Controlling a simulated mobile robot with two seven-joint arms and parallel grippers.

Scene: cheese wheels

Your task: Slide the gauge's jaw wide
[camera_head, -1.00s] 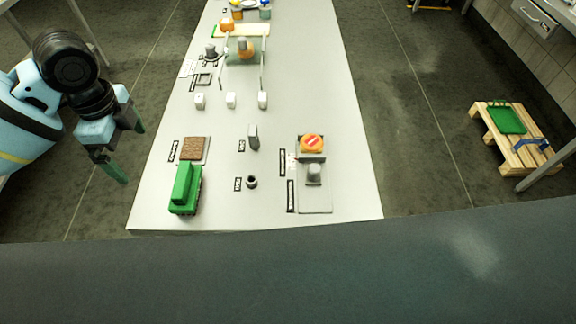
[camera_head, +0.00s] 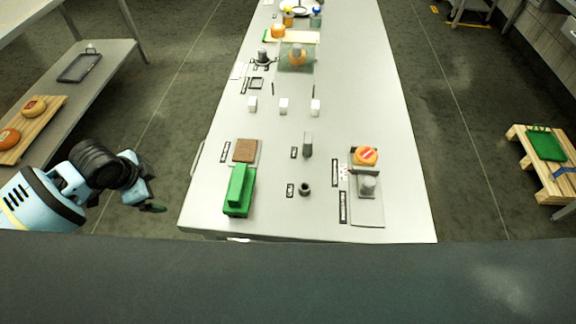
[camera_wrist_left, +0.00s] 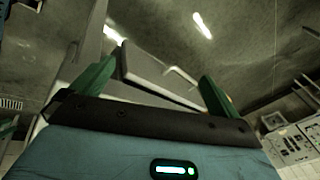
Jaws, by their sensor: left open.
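The gauge (camera_head: 368,213) is a grey plate at the right front of the white table in the head view. A grey knob (camera_head: 367,185) stands on it, beside an upright grey jaw. An orange cheese wheel with a red and white mark (camera_head: 366,155) sits at the gauge's far end, behind the jaw. Whether jaw and wheel touch I cannot tell. My left gripper (camera_head: 151,207) is off the table's left edge, far from the gauge. In the left wrist view its green fingers (camera_wrist_left: 155,80) are apart with nothing between them. My right gripper is in neither view.
A green block-shaped object (camera_head: 239,192) stands at the table's left front, near a brown pad (camera_head: 245,150). A grey upright piece (camera_head: 308,145) and dark ring (camera_head: 305,189) lie between it and the gauge. Several white cubes stand farther back. A shelf (camera_head: 100,62) is at left.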

